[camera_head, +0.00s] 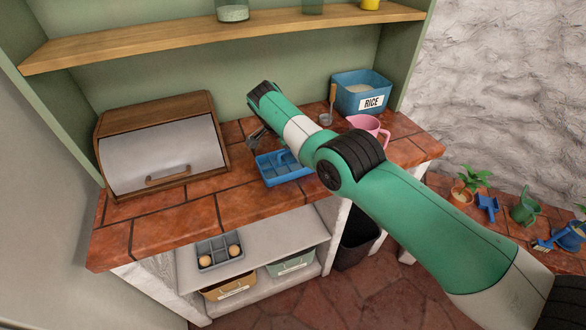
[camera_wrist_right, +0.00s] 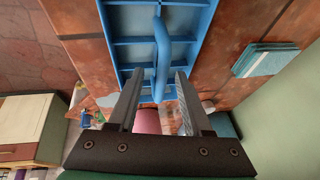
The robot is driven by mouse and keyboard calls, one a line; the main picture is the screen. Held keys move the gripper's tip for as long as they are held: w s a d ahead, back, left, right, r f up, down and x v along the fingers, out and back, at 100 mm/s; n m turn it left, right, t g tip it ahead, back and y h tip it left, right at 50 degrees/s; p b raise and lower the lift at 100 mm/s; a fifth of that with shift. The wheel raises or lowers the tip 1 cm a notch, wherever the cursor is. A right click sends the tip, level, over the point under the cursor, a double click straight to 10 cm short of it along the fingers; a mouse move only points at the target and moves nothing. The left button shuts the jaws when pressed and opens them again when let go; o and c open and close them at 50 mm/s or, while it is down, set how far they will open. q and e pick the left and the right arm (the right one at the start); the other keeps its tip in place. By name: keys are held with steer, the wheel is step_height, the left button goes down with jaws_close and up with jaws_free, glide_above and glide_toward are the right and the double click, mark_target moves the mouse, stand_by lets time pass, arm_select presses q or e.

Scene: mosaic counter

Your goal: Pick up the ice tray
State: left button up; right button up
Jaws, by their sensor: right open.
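The blue ice tray (camera_head: 268,178), divided into compartments, lies on the tiled counter, partly hidden by my right arm in the head view. In the right wrist view the tray (camera_wrist_right: 120,22) fills the top middle, with a raised blue bar (camera_wrist_right: 162,50) along its middle. My right gripper (camera_head: 257,138) is at the tray's back left side in the head view. In the right wrist view the gripper (camera_wrist_right: 159,78) is open, with a finger to either side of the bar's line. Whether the fingers touch the tray cannot be told. My left gripper is not in view.
A wooden bread box (camera_head: 160,147) stands left on the counter. A blue rice bin (camera_head: 360,92) and a pink mug (camera_head: 368,125) stand to the right. A grey divided tray (camera_head: 219,253) is on the shelf below. A teal stack (camera_wrist_right: 268,60) lies beside the tray.

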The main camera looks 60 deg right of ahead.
jaws_close()
stand_by(1.4)
